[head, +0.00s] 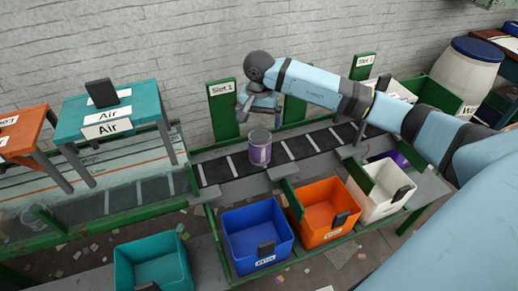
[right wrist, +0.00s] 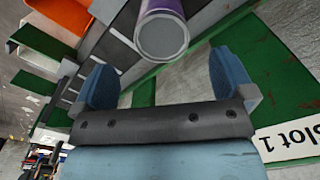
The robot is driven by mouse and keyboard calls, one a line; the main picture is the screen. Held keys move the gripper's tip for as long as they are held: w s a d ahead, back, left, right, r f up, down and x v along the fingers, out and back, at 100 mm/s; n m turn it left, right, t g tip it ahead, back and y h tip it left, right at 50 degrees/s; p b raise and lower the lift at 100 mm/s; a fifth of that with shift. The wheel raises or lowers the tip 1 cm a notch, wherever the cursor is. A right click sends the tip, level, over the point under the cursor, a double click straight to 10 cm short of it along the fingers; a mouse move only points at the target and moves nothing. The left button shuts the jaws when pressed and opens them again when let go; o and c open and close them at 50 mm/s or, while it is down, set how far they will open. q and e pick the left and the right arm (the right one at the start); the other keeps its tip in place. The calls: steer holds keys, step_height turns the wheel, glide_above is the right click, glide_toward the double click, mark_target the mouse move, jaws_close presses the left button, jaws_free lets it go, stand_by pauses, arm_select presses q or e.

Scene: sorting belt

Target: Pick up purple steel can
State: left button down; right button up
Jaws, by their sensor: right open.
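The purple steel can (head: 260,149) stands upright on the dark belt (head: 217,170) in the head view, with a grey top. In the right wrist view the can (right wrist: 162,32) shows at the top, its grey end facing the camera, beyond the fingertips and between their lines. My right gripper (head: 258,112) hangs above and slightly behind the can, apart from it. In the right wrist view its two blue fingers (right wrist: 168,75) are spread with nothing between them. My left gripper is not in view.
Green slot panels (head: 222,110) stand behind the belt. Blue (head: 270,262), orange (head: 318,238), white (head: 398,205) and teal (head: 168,282) bins sit in front. A teal table (head: 75,124) stands at the left. A purple object (head: 398,158) lies further right, partly hidden.

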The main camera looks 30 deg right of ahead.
mark_target(260, 136)
step_height(260, 136, down, 5)
steer(key=shift+r, duration=0.15)
steer(key=f, duration=0.5)
steer(key=shift+w+d+f+p, duration=0.1)
steer(key=shift+w+d+p, duration=0.15)
steer(key=shift+p, duration=0.15)
steer(key=c, duration=0.9)
